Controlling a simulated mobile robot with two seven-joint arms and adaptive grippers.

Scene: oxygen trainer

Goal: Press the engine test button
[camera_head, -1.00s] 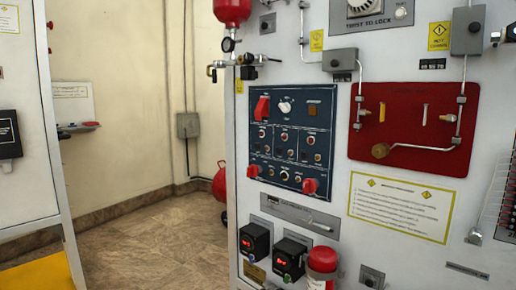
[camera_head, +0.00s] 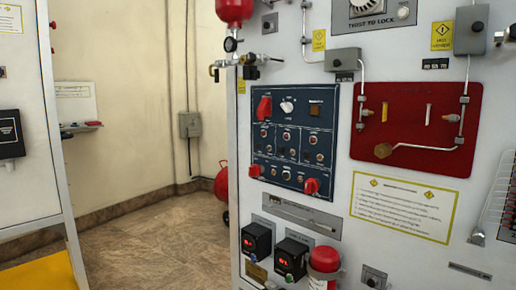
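A dark blue control panel (camera_head: 290,143) is set in the white front of a tall trainer cabinet, at the middle of the head view. It carries a red switch (camera_head: 264,108) at top left, a white knob (camera_head: 287,106), a square brown-amber button (camera_head: 315,109) at top right, rows of small round buttons, and red knobs at lower left (camera_head: 254,170) and lower right (camera_head: 312,186). The labels are too small to read, so I cannot tell which one is the engine test button. Neither of my grippers is in view.
Below the panel, two black boxes with red displays (camera_head: 257,240) and a red-capped cylinder (camera_head: 324,260) stick out. A red plate with pipes (camera_head: 415,120) is to the right.

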